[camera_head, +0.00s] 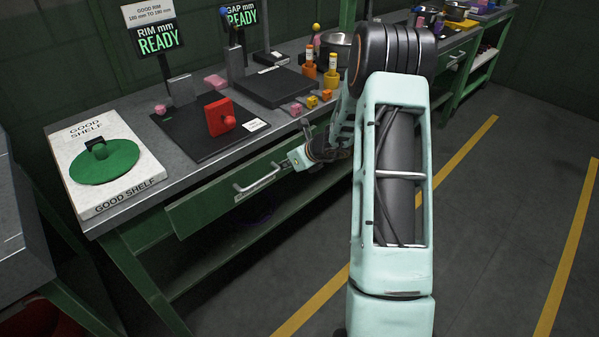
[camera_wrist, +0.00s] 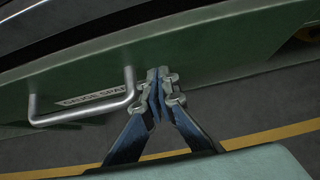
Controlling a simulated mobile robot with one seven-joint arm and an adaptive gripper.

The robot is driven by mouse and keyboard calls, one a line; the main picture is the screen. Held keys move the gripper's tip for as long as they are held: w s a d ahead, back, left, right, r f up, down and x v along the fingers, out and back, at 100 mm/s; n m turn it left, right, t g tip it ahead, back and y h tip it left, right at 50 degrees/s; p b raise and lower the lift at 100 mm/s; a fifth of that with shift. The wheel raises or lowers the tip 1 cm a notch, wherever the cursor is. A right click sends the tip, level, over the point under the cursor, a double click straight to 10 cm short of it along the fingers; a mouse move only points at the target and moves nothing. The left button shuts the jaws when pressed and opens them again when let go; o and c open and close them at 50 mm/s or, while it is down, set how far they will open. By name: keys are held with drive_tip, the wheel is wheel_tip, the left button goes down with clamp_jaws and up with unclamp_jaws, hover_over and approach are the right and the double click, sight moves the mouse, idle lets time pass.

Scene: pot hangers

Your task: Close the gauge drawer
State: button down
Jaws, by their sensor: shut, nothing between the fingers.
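The gauge drawer (camera_head: 205,208) has a green front under the workbench, with a silver bar handle (camera_head: 257,181). Its front also shows in the wrist view (camera_wrist: 215,80), with the handle (camera_wrist: 82,117) and a partly hidden label reading roughly "GAUGE SPA". The drawer front looks close to the bench edge; how far it stands out is hard to tell. My gripper (camera_head: 287,165) is shut and empty at the drawer front, just right of the handle. In the wrist view its fingertips (camera_wrist: 160,80) are together against or very near the front; contact is unclear.
The grey workbench (camera_head: 150,203) carries a white "GOOD SHELF" board (camera_head: 83,198) with a green disc (camera_head: 105,165), a red part (camera_head: 219,117) on a black plate, and several small blocks. A lower shelf (camera_head: 225,243) lies below. The floor (camera_head: 500,240) at right is clear.

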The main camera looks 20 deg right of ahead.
sight(279, 158)
drive_tip(key=w, duration=0.1)
drive_tip(key=w+a, duration=0.1)
drive_tip(key=shift+w, duration=0.3)
drive_tip(key=shift+w+a+r, duration=0.1)
drive_tip(key=shift+w+r, duration=0.1)
drive_tip(key=shift+r, duration=0.1)
